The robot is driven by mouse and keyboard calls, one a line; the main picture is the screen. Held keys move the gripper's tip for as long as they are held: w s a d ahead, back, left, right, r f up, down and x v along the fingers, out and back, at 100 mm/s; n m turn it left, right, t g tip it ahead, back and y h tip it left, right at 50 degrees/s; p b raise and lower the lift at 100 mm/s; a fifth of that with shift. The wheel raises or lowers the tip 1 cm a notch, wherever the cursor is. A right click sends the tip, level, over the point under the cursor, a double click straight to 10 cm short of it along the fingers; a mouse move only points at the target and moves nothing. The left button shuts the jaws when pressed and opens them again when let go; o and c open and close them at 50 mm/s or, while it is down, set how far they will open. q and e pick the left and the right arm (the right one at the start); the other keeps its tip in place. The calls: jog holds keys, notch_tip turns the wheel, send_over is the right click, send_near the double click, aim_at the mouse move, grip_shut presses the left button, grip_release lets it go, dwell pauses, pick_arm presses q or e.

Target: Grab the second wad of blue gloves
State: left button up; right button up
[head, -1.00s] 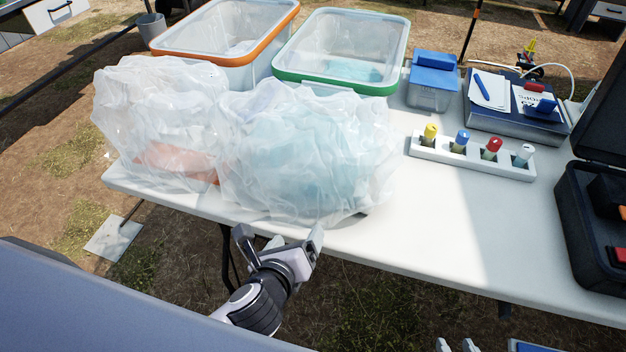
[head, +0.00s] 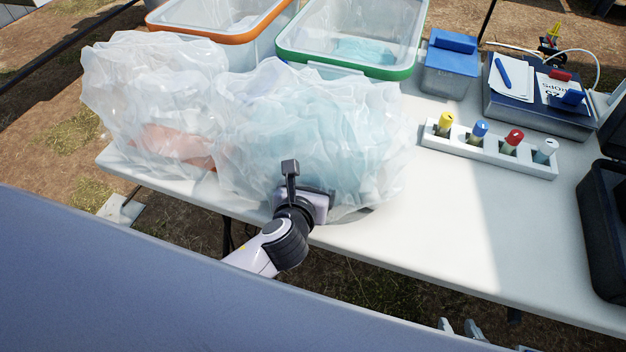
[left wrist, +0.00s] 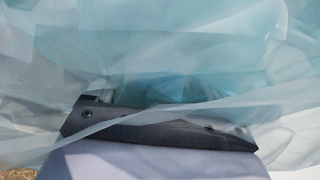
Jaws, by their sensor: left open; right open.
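A large clear plastic bag (head: 355,125) stands on the table's front edge, with pale blue-green contents (head: 310,130) showing blurred through it. A smaller pale blue wad (head: 365,50) lies in the green-rimmed bin (head: 345,70) behind. My left gripper (head: 300,185) is open at the bag's front, its tips partly hidden by film. In the left wrist view, film lies across the dark gripper body (left wrist: 160,125) and blue-green material (left wrist: 170,85) shows just beyond; I cannot tell whether anything is between the fingers. My right gripper (head: 460,328) is open and empty at the bottom edge.
A second clear bag (head: 150,90) with orange contents stands at left, touching the first. An orange-rimmed bin (head: 230,35) is behind it. A white rack (head: 490,150) with coloured-cap vials, a blue box (head: 449,65) and a black case (head: 605,235) are right. The front-right table is clear.

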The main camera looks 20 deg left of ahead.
pick_arm(q)
jog(key=shift+w+f, duration=0.1)
jog(key=shift+w, duration=0.1)
jog(key=c, duration=1)
jog(key=shift+c, duration=0.2)
